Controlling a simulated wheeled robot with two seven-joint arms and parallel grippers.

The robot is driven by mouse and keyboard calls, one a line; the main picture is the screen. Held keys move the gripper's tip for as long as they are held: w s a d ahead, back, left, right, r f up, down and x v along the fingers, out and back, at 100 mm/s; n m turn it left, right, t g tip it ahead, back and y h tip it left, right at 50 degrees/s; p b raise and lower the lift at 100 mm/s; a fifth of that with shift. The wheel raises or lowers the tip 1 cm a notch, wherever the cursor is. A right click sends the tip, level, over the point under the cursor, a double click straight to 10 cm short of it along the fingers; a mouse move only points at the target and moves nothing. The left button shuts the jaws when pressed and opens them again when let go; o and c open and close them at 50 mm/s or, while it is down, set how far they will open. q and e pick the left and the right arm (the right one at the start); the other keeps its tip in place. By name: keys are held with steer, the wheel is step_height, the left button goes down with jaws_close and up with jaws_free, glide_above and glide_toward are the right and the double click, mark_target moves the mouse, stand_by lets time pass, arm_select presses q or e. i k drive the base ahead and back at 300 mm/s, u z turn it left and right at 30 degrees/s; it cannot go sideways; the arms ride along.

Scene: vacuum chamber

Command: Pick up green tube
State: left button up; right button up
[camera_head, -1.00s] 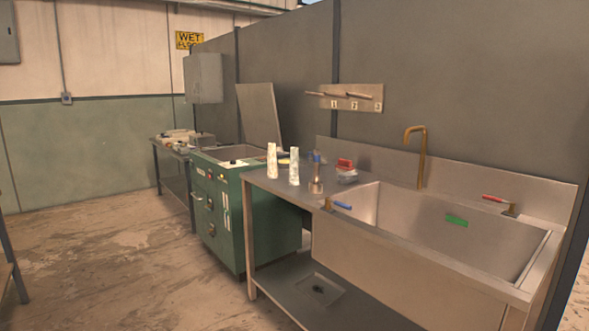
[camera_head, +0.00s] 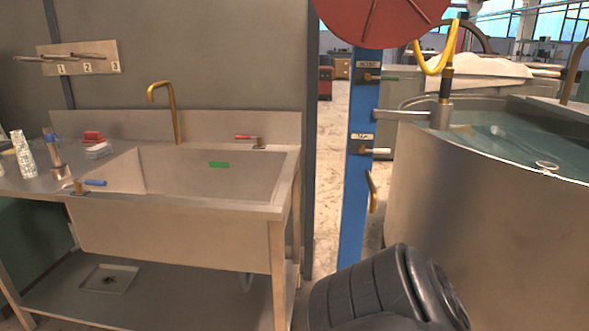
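No loose green tube is clearly visible. A thin green rod or handle (camera_head: 389,79) sticks out to the right from the upper part of a blue post; it is too small to tell whether it is a tube. A flat green rectangle (camera_head: 219,165) shows on the back wall inside the sink basin and looks like a label.
A metal sink bench (camera_head: 180,213) with a brass tap (camera_head: 175,110) stands at left. The blue post (camera_head: 353,200) carries a red disc (camera_head: 380,20). A large round metal tank (camera_head: 490,240) of liquid fills the right. A floor gap shows beside the post.

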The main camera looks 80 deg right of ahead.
mark_target(28, 167)
steer(key=z, duration=0.1)
steer(key=i, duration=1.95)
